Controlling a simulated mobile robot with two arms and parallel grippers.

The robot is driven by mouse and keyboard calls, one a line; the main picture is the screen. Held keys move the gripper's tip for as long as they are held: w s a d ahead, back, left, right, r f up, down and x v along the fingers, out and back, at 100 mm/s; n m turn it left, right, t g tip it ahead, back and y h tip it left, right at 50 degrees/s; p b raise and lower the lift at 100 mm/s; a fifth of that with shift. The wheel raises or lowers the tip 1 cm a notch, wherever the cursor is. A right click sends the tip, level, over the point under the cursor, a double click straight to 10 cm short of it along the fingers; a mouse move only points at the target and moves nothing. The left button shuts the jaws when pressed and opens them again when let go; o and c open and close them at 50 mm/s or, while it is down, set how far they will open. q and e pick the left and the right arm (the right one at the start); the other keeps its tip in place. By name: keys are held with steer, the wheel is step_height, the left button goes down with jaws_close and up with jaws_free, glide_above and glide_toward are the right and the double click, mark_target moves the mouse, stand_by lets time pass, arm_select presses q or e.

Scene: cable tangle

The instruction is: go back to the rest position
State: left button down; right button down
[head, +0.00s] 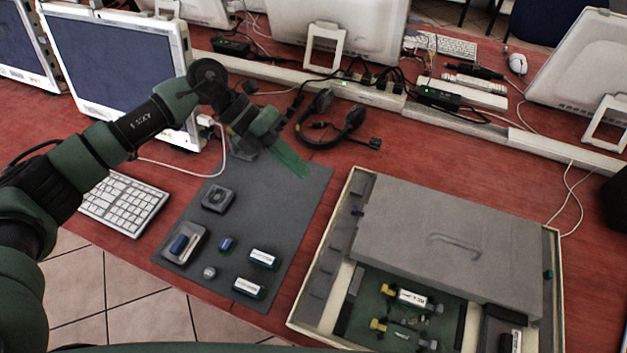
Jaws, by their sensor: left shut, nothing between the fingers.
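My left gripper (292,160) is shut and empty, its green fingers together, above the far part of the dark grey mat (285,205). My left arm reaches in from the left edge, passing in front of the monitor and over the table. On the near part of the mat lie a square dark part (217,198), a grey block with a blue top (183,244), a small blue part (227,244), a small round part (209,272) and two white-labelled cylinders (263,259) (248,287). My right gripper is out of view.
An open case (352,185) with a grey panel and a green board stands at the right front. A keyboard (124,203) lies left of the mat. Headphones (331,122) and cables lie behind the gripper. Monitors (120,62) line the back.

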arm_select(q)
steer(key=shift+w+a+r, duration=0.15)
steer(key=shift+a+r, duration=0.3)
steer(key=shift+a, duration=0.05)
